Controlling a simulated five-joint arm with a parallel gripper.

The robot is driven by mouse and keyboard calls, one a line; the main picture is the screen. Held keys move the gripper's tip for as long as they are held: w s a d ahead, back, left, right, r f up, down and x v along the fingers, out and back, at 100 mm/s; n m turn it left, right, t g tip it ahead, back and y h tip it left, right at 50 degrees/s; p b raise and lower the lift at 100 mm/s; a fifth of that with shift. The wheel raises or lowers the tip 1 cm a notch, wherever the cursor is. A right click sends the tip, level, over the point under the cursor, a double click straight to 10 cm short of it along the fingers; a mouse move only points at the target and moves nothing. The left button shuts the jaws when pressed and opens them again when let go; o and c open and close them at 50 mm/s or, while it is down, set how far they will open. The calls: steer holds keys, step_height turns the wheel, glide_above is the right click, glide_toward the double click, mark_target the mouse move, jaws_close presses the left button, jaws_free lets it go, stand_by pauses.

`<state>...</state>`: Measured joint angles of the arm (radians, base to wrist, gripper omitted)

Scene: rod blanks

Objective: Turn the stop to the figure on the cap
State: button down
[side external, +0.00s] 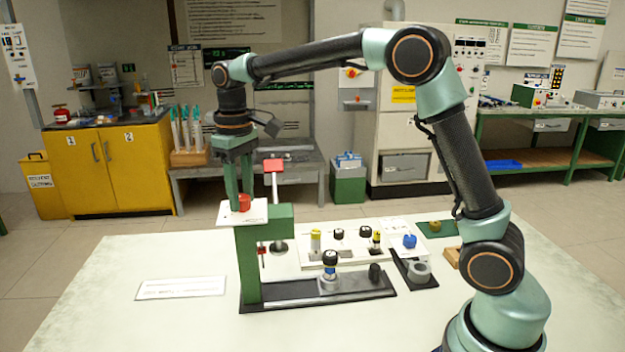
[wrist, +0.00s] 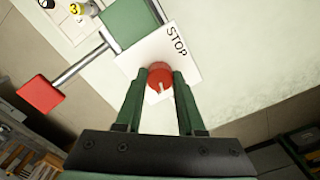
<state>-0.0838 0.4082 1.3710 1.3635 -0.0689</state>
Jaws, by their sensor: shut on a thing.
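The stop is a red round knob (side external: 244,203) on a white plate (side external: 228,215) atop a green press (side external: 247,262). In the wrist view the plate (wrist: 190,57) reads "STOP", and the knob (wrist: 159,72) has a pale pointer line on its near side. Any scale figures around it are unreadable or hidden. My gripper (wrist: 160,78) is shut on the knob, one finger on each side; in the side view it (side external: 240,203) points straight down. A black-capped blank (side external: 329,262) with a blue band stands upright on the press base; its cap's figure is too small to read.
A red-ended lever (side external: 273,167) rises beside the plate. A white rack (side external: 307,262) behind holds several capped blanks. A dark holder with a grey ring (side external: 418,271) stands right of the base. A white card (side external: 182,288) lies left; the table front is clear.

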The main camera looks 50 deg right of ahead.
mark_target(241, 196)
steer(key=shift+m, duration=1.1)
steer(key=c, duration=0.5)
jaws_free()
step_height(241, 196, up, 12)
steer(key=shift+r, duration=0.1)
